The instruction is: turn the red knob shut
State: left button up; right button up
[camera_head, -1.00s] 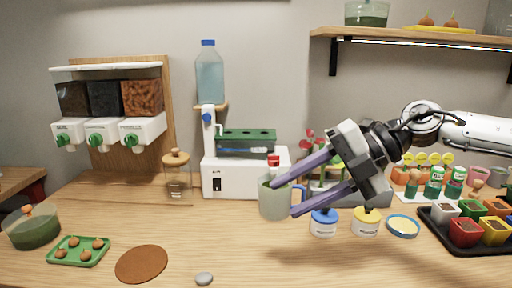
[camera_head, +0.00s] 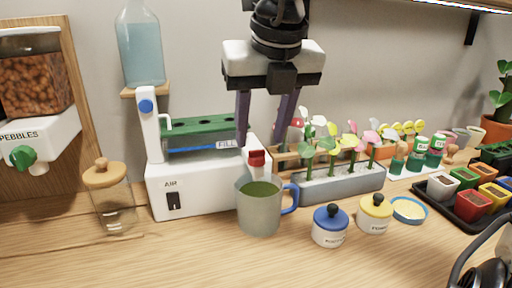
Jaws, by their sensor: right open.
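The red knob (camera_head: 257,158) sits at the right front of the white machine (camera_head: 200,190), just above a mug (camera_head: 259,212). The mug is grey-green with a blue handle and holds green liquid. My right gripper (camera_head: 261,142) comes down from above, open, with its purple fingers pointing down. In the picture one fingertip is to the left of the knob and one to the right, a little above it. I cannot tell whether either finger touches it. My left gripper is not in view.
A blue jar (camera_head: 330,228) and a yellow jar (camera_head: 374,215) stand right of the mug. A grey planter (camera_head: 335,186) with flowers is behind them.

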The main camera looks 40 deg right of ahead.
aim_at(257, 151)
jog(key=x, duration=0.3)
jog(key=shift+w+f, duration=0.15)
jog(key=shift+f, duration=0.15)
jog(key=shift+w+d+f, duration=0.1)
jog(key=shift+f, duration=0.15)
jog(key=c, duration=1)
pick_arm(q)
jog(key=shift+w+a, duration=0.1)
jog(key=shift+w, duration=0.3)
